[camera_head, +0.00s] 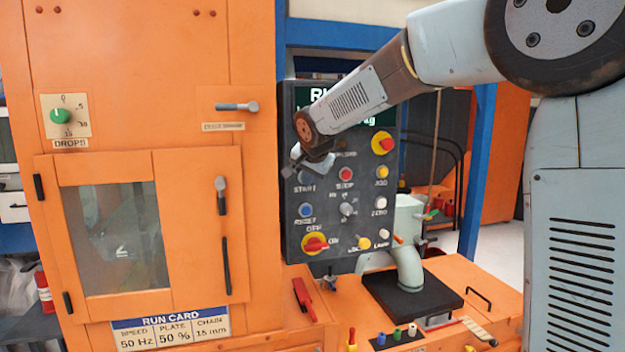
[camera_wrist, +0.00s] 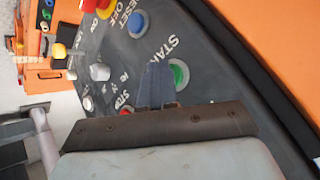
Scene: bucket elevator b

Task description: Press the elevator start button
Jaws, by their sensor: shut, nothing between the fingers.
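The control panel (camera_head: 325,225) is a dark upright box with labelled buttons. In the wrist view the green start button (camera_wrist: 180,73) sits beside its START label, partly covered at its near side. In the head view my gripper (camera_head: 303,168) is in front of the START spot and hides most of that button. In the wrist view the closed fingers (camera_wrist: 156,72) are just left of the green button, over the panel face. My gripper is shut and empty. I cannot tell whether the fingertips touch the panel.
Near the start button are the red stop button (camera_head: 345,174), blue reset button (camera_head: 306,210), grey selector knob (camera_head: 347,209) and red-yellow switches (camera_head: 382,143), (camera_head: 315,244). An orange cabinet (camera_head: 190,90) stands left. An orange bench (camera_head: 450,275) lies below right.

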